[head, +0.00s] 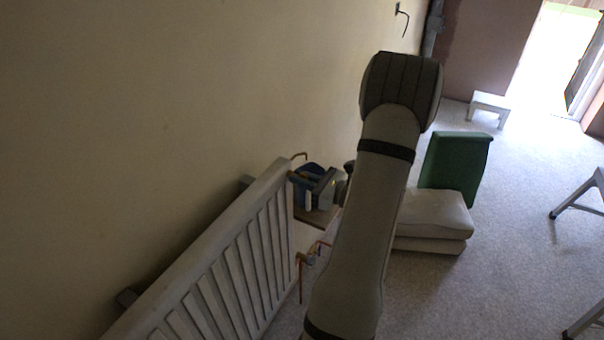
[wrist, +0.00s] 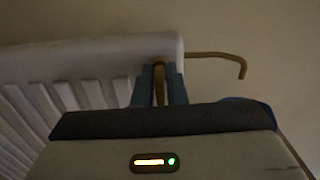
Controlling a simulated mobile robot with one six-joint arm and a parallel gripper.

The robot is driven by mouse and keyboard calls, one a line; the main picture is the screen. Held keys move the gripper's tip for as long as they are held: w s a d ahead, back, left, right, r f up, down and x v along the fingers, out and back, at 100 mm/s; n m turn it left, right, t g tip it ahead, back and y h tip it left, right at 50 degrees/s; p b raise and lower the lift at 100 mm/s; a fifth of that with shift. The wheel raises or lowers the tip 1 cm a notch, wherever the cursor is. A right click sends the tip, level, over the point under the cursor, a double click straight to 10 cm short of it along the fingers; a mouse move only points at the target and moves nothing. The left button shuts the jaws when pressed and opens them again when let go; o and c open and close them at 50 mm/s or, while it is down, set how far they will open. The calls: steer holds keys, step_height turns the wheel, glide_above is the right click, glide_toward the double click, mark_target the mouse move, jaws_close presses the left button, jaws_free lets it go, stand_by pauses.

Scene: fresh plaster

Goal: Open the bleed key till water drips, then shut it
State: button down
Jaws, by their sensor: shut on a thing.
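The pale radiator (head: 232,232) stands along the wall, and its end also shows in the wrist view (wrist: 95,52). In the wrist view my gripper (wrist: 160,82) is at the radiator's top end, its two blue-grey fingers shut on an upright brass bar that looks like the bleed key (wrist: 160,78). In the head view my gripper (head: 297,175) is partly hidden by my wrist. A thin bent brass tube (wrist: 222,55) juts right from the radiator's end, its tip turned down; it also shows in the head view (head: 299,156). I see no water at its tip.
A brown board or tray (head: 316,216) lies below my gripper. Copper pipework with a valve (head: 308,258) is at the radiator's lower end. A pale cushioned seat (head: 432,222) and a green panel (head: 455,163) stand right of my arm.

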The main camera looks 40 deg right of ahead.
steer(key=shift+m, duration=0.3)
steer(key=c, duration=1.6)
jaws_free()
steer(key=shift+o, duration=0.2)
steer(key=v, duration=0.7)
steer(key=shift+s+d+b, duration=0.15)
steer(key=shift+s+b, duration=0.2)
